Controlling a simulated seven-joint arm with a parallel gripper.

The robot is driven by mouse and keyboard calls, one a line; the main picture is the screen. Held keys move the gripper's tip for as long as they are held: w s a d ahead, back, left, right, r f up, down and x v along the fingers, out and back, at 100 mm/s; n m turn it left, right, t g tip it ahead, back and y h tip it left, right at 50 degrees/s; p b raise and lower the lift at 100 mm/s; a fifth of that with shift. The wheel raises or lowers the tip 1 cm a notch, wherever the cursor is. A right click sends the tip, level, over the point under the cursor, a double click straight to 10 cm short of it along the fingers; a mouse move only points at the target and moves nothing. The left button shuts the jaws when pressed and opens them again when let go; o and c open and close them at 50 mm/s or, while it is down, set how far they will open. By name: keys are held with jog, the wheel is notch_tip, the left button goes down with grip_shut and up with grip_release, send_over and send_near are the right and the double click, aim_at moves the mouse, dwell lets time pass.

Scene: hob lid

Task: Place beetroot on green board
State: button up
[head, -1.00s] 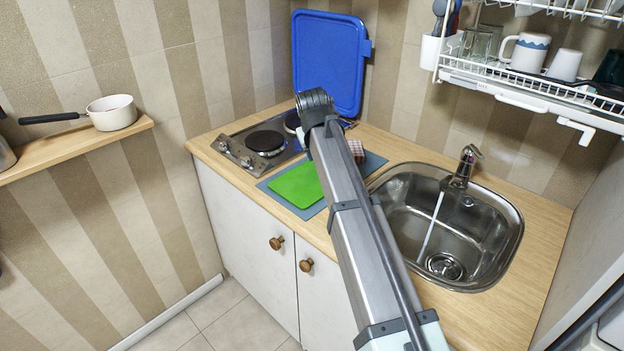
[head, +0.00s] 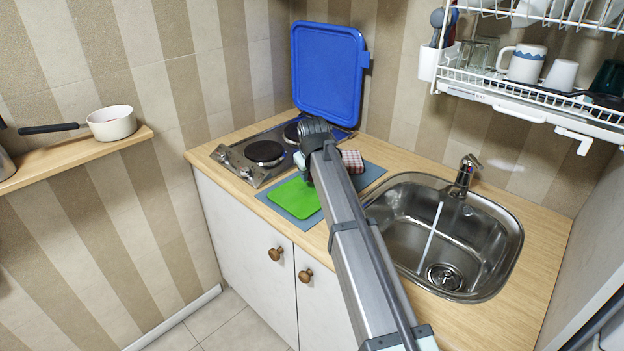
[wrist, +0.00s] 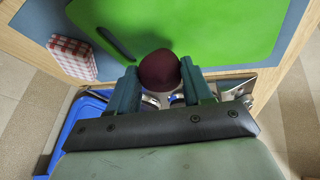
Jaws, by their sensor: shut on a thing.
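The beetroot (wrist: 160,70) is a dark, purplish-red round thing between the fingers of my gripper (wrist: 159,76) in the wrist view. My gripper is shut on it, over the near edge of the green board (wrist: 215,25). I cannot tell whether the beetroot touches the board. In the head view the green board (head: 293,198) lies flat on a blue-grey mat, partly hidden by my arm. My gripper (head: 302,162) is at the board's far side there, and the beetroot is hidden.
A red-and-white checked item (head: 352,161) stands on the mat (head: 370,175) right of my arm. The hob (head: 262,152) and its upright blue lid (head: 328,72) are close behind my gripper. A sink (head: 445,235) with running water lies to the right.

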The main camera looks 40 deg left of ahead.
jog(key=shift+f, duration=1.45)
jog(key=shift+f, duration=0.1)
jog(key=o, duration=1.1)
jog(key=shift+c, duration=0.2)
jog(key=v, duration=1.2)
